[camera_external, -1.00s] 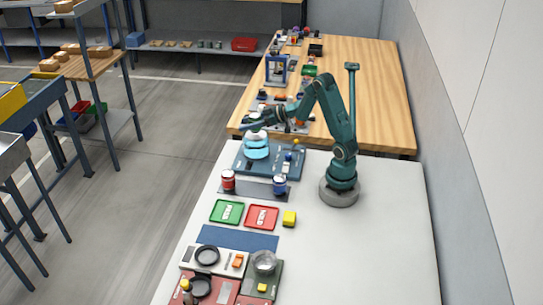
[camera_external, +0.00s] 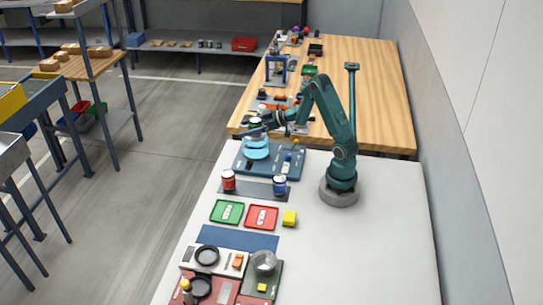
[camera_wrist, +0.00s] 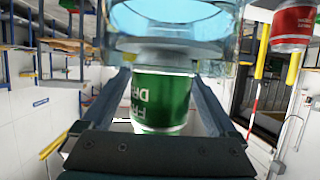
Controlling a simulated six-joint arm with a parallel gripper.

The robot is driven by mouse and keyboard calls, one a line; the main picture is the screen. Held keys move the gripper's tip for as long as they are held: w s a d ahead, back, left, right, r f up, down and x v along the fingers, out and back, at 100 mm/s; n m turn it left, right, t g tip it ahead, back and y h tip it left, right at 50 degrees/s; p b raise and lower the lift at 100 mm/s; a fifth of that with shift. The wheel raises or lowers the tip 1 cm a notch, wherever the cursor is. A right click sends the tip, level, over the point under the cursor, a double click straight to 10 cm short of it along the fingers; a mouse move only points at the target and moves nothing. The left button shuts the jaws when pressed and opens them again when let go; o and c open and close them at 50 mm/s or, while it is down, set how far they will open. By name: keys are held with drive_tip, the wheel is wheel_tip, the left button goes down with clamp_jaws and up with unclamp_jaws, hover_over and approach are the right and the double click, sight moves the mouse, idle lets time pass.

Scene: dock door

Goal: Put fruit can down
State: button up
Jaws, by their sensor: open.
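A green can (camera_wrist: 160,100) with a pale end and upside-down white lettering, only partly readable, shows in the wrist view. It is between the two fingers of my gripper (camera_wrist: 163,84), which are spread on either side of it with gaps showing. In the external view the small dark green can (camera_external: 256,122) is at the top of a light-blue, see-through round stand (camera_external: 257,150). My gripper (camera_external: 257,132) is level with it there. The stand's clear body (camera_wrist: 175,20) also fills the top of the wrist view. The exact contact between can and stand is unclear.
The stand is on a dark teal board (camera_external: 285,165). A red can (camera_external: 228,179) and a blue can (camera_external: 279,184) are on a grey strip nearer the camera. The white tabletop at right is largely clear.

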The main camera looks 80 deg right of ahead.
sight(260, 120)
drive_tip(key=v, duration=0.3)
drive_tip(key=shift+s+d+r, duration=0.15)
drive_tip(key=shift+s, duration=0.2)
drive_tip(key=shift+o, duration=0.4)
drive_tip(key=shift+s+r, duration=0.2)
drive_tip(key=shift+s, duration=0.45)
drive_tip(key=shift+r, duration=0.55)
drive_tip(key=shift+x, duration=2.45)
clamp_jaws()
drive_tip(key=shift+r, duration=0.1)
